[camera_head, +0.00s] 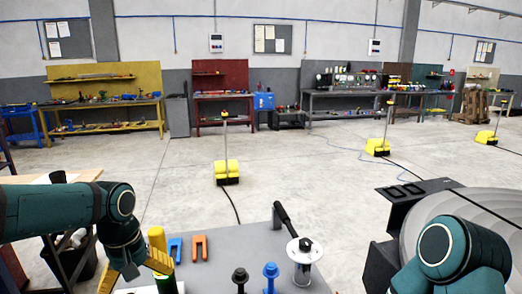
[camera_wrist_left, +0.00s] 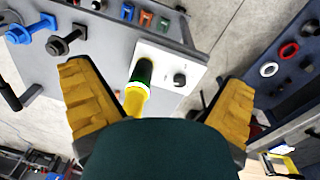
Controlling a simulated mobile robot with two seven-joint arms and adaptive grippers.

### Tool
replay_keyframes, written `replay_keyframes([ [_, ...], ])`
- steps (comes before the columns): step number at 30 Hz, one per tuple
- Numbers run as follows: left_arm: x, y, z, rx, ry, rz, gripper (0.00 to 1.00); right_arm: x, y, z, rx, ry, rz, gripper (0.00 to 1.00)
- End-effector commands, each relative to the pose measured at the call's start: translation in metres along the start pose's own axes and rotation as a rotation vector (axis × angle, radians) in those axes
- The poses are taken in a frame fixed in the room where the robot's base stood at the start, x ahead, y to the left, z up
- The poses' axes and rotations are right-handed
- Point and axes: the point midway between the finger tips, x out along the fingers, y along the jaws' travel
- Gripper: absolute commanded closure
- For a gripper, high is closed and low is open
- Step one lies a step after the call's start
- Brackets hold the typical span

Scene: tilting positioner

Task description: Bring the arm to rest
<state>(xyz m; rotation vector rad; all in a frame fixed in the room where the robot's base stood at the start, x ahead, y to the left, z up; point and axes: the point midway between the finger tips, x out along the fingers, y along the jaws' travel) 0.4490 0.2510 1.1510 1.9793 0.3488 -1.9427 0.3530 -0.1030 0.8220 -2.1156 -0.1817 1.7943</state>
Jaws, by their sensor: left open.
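My left gripper (camera_head: 135,270) is low at the left in the head view, over the near-left part of the grey table (camera_head: 235,243). Its yellow fingers are spread in the left wrist view (camera_wrist_left: 158,76). A green and yellow cylinder (camera_head: 157,240) stands right by the fingers. In the wrist view this cylinder (camera_wrist_left: 141,84) rises from a white plate (camera_wrist_left: 165,58) between the fingers, with a visible gap to each; nothing is gripped. My right arm shows at the lower right of the head view; its gripper is out of view.
On the table are blue (camera_head: 175,248) and orange (camera_head: 199,246) forked pieces, a black bolt (camera_head: 240,278), a blue bolt (camera_head: 270,275) and a metal spool-like part (camera_head: 304,256). A large round grey disc (camera_head: 455,207) stands at right. The floor beyond is mostly open.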

Motion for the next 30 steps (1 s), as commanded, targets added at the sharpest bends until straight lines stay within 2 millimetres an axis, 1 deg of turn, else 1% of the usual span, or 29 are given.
replay_keyframes([
  [1,0.025,0.010,0.001,0.029,-0.016,0.027,0.00,0.001,0.000,-0.001,0.000,0.001,0.000,0.53],
  [5,0.087,0.037,0.007,0.102,-0.035,0.116,0.00,0.003,0.001,-0.001,-0.001,0.001,0.000,0.53],
  [6,0.108,0.045,0.011,0.123,-0.039,0.144,0.00,0.003,0.001,0.000,-0.001,0.001,0.000,0.53],
  [8,0.139,0.058,0.021,0.151,-0.045,0.186,0.00,0.004,0.001,0.000,-0.001,0.000,-0.001,0.53],
  [9,0.160,0.065,0.028,0.166,-0.046,0.214,0.00,0.004,0.001,0.001,-0.001,-0.001,-0.001,0.53],
  [11,0.191,0.074,0.041,0.186,-0.046,0.251,0.00,0.005,0.001,0.001,-0.001,-0.002,-0.001,0.53],
  [12,0.211,0.079,0.051,0.197,-0.043,0.273,0.00,0.005,0.002,0.001,-0.002,-0.003,-0.001,0.53],
  [14,0.239,0.084,0.066,0.209,-0.035,0.298,0.00,0.006,0.002,0.002,-0.002,-0.003,-0.001,0.53],
  [15,0.256,0.086,0.077,0.216,-0.029,0.311,0.00,0.006,0.002,0.002,-0.002,-0.004,-0.001,0.53],
  [18,0.293,0.087,0.105,0.230,-0.007,0.327,0.00,0.007,0.002,0.002,-0.002,-0.004,-0.001,0.53],
  [21,0.318,0.082,0.127,0.239,0.019,0.324,0.00,0.008,0.003,0.003,-0.002,-0.005,-0.001,0.53],
  [24,0.333,0.077,0.142,0.248,0.042,0.314,0.00,0.008,0.003,0.003,-0.003,-0.006,-0.001,0.53],
  [27,0.341,0.073,0.150,0.255,0.058,0.305,0.00,0.008,0.003,0.003,-0.003,-0.007,-0.001,0.53],
  [30,0.344,0.071,0.153,0.257,0.066,0.302,0.00,0.008,0.003,0.003,-0.003,-0.007,-0.001,0.53],
])
